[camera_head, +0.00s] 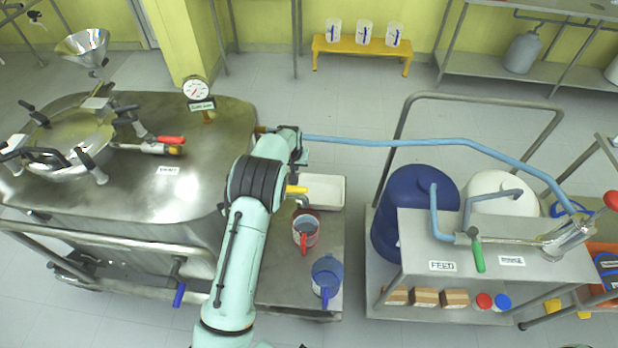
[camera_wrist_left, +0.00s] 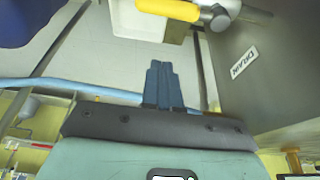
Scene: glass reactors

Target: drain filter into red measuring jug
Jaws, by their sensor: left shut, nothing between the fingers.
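The filter is the large steel vessel (camera_head: 200,130) at the left, with a gauge on top. Its drain valve has a yellow handle (camera_head: 297,189), partly behind my left arm in the head view. In the left wrist view the yellow handle (camera_wrist_left: 168,9) is at the top, near a DRAIN label (camera_wrist_left: 243,61). The red measuring jug (camera_head: 306,231), clear with a red handle, stands upright on the low steel shelf beside the filter, below the valve. My left gripper (camera_wrist_left: 160,72) is shut and empty, apart from the yellow handle. My right gripper is not in view.
A blue jug (camera_head: 327,275) stands on the shelf in front of the red one. A white tray (camera_head: 330,191) lies behind. A blue hose (camera_head: 400,142) runs across to the cart (camera_head: 415,245) at the right, which carries a blue drum (camera_head: 400,200).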

